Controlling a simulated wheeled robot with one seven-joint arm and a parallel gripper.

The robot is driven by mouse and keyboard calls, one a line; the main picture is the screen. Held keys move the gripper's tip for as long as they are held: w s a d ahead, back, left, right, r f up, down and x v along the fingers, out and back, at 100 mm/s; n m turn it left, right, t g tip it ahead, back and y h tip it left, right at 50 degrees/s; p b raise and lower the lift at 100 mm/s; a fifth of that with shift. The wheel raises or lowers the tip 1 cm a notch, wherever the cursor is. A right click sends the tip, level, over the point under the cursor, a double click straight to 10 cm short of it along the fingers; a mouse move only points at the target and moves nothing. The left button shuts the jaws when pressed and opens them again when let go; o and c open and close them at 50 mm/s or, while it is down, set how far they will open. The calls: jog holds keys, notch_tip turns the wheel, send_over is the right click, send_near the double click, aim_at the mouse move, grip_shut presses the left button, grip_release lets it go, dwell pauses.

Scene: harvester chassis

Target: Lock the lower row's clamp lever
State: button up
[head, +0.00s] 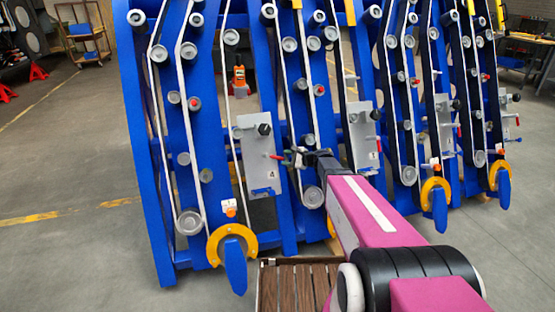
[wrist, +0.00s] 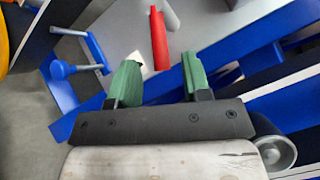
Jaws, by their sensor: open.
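A red lever handle (wrist: 158,40) shows in the wrist view, just beyond my gripper's fingertips and roughly in line with the gap between them. In the head view a red handle (head: 277,157) sticks out from a grey plate (head: 252,172) on the blue frame, just left of my gripper (head: 298,157). My gripper also shows in the wrist view (wrist: 158,76), with two green finger pads spread apart and nothing between them. The lever's pivot and whether it is locked cannot be made out.
Blue frame beams (wrist: 270,102) cross close behind and to the right of the fingers. A silver bolt (wrist: 70,70) sticks out at left and a grey roller (wrist: 272,150) sits at lower right. Floor (head: 70,170) left of the frames is clear.

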aim_at(280, 158)
jog(key=shift+x, duration=2.7)
jog(key=shift+c, duration=0.2)
grip_shut()
